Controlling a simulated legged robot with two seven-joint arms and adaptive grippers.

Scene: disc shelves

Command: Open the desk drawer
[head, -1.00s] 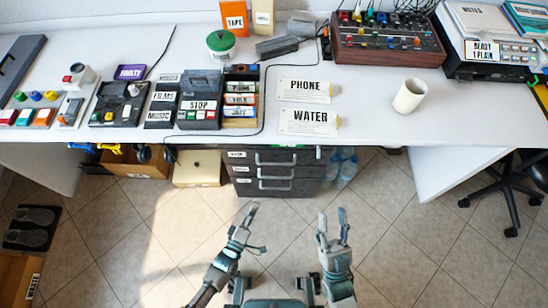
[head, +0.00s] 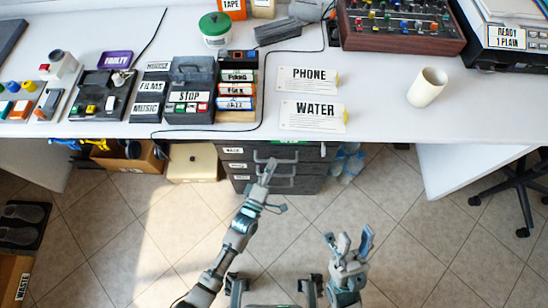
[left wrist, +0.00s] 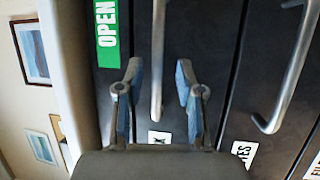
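The dark drawer unit (head: 240,170) stands under the desk, with several drawers and silver bar handles. Its top drawer handle (head: 300,158) shows in the head view, partly behind my left gripper (head: 266,170). In the left wrist view my left gripper (left wrist: 158,85) is open, with one finger on each side of the line of a drawer handle (left wrist: 158,50). A green OPEN label (left wrist: 106,35) is on the panel beside that handle. I cannot tell whether the fingers touch the handle. The drawers look shut. My right gripper (head: 350,245) is open and empty above the floor.
The white desk top (head: 390,130) overhangs the drawers and carries PHONE (head: 308,79) and WATER (head: 312,115) cards and a white cup (head: 427,87). A beige box (head: 193,163) stands left of the drawers, bottles (head: 350,165) right. A chair (head: 520,190) is far right. The front floor is clear.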

